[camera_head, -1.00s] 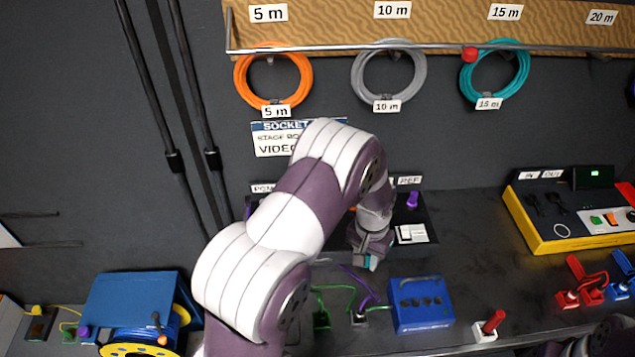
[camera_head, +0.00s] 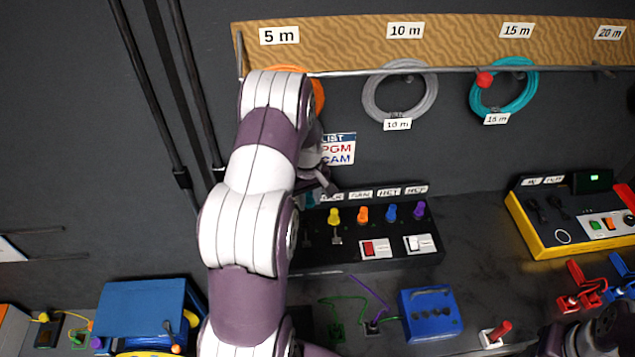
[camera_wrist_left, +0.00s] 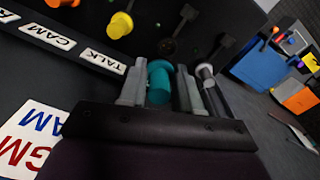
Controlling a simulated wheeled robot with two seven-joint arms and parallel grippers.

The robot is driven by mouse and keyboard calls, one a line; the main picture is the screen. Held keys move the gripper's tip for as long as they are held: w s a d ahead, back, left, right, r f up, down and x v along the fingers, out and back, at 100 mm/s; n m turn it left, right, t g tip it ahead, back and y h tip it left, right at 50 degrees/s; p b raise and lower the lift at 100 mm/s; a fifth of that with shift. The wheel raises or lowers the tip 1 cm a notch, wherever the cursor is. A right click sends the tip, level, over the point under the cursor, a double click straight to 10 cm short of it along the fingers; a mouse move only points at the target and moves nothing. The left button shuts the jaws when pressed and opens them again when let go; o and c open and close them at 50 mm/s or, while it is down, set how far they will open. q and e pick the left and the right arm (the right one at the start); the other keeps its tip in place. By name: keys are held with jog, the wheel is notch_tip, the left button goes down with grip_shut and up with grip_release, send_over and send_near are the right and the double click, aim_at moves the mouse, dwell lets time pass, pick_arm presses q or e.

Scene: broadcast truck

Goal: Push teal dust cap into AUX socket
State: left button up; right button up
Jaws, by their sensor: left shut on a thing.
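My left gripper (camera_head: 318,190) is shut on the teal dust cap (camera_wrist_left: 159,82), which sits between its fingers in the left wrist view. In the head view the cap (camera_head: 309,198) is a small teal patch, mostly hidden by the gripper. The gripper is above the left end of the black socket panel (camera_head: 390,262). Yellow (camera_head: 334,216), orange (camera_head: 363,214), blue (camera_head: 391,212) and purple (camera_head: 419,209) caps stand on the panel. A dark round socket (camera_wrist_left: 168,47) shows just beyond the teal cap in the wrist view. No AUX label is readable. The cap appears apart from the panel.
The panel also has a red switch (camera_head: 368,247) and a white switch (camera_head: 419,243). A blue box (camera_head: 430,314) stands in front. A yellow-edged console (camera_head: 561,242) is at right. Coiled cables hang on the wall behind.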

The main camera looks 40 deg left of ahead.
pick_arm(q)
jog(key=shift+s+a+f, duration=0.1)
jog(key=shift+s+a, duration=0.35)
jog(key=shift+a, duration=0.15)
jog(key=shift+w+d+f, duration=0.15)
jog(key=shift+f, duration=0.2)
jog(key=shift+f+b, duration=0.35)
jog(key=shift+b, duration=0.1)
jog(key=f+b, duration=0.1)
jog(key=f, duration=0.1)
jog(key=f+b, duration=0.1)
jog(key=f, duration=0.1)
jog(key=shift+s, duration=0.2)
jog(key=shift+w+f+b, duration=0.15)
jog(key=shift+f+b, duration=0.15)
jog(key=shift+b, duration=0.15)
pick_arm(e)
jog(key=f, duration=0.2)
jog(key=a+f, duration=0.1)
jog(key=shift+s+f, duration=0.25)
pick_arm(q)
jog(key=shift+r, duration=0.1)
pick_arm(e)
jog(key=shift+s+a, duration=0.1)
